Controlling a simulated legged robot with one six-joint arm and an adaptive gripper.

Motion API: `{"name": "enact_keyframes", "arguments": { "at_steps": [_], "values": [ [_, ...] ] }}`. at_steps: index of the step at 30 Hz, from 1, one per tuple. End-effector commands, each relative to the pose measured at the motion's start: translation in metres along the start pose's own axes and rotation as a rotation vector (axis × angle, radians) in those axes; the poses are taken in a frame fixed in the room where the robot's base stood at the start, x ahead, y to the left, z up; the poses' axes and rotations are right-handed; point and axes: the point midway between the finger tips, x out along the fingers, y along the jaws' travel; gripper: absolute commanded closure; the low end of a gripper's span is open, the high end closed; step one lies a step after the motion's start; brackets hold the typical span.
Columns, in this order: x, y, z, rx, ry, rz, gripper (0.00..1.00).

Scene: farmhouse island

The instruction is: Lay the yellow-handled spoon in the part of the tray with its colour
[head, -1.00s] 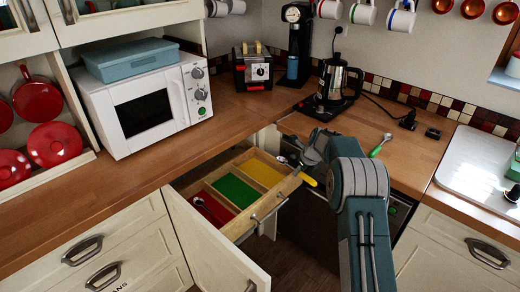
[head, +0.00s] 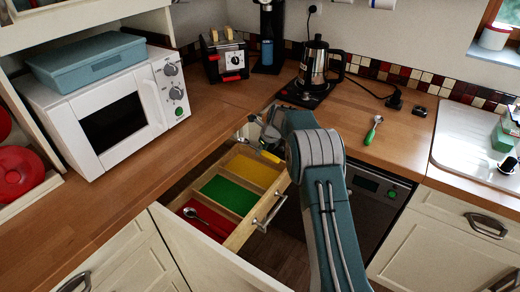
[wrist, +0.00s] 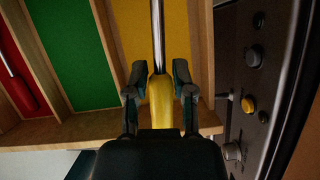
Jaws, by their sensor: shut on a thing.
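The yellow-handled spoon (wrist: 160,105) is in my gripper (wrist: 158,80); the two fingers close on its yellow handle from both sides. Its metal shaft points away over the yellow part (wrist: 172,32) of the tray. In the head view the yellow handle (head: 271,157) shows at the far right of the yellow part (head: 250,171), beside my gripper (head: 265,138). The tray (head: 240,233) sits in an open drawer, with a green part (head: 222,194) and a red part (head: 190,213). The spoon's bowl is hidden. I cannot tell its exact height above the tray.
A red-handled spoon (head: 208,220) lies in the red part. A green-handled spoon (head: 373,130) lies on the counter at right. A black-fronted appliance (head: 365,200) stands close to the drawer's right. The microwave (head: 115,108), toaster (head: 226,57) and kettle (head: 314,70) stand on the counter.

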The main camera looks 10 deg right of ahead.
Motion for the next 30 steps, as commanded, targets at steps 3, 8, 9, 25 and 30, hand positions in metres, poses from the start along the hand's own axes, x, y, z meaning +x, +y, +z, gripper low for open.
{"name": "enact_keyframes", "arguments": {
  "at_steps": [3,8,9,25,30],
  "values": [
    [0.003,0.004,0.001,-0.004,-0.003,-0.001,1.00],
    [0.013,0.002,-0.005,-0.003,-0.004,0.000,1.00],
    [0.016,0.001,-0.006,-0.002,-0.004,0.000,1.00],
    [0.058,0.002,-0.023,-0.003,-0.004,-0.001,1.00],
    [0.071,0.002,-0.029,-0.002,-0.005,0.001,1.00]
  ]
}}
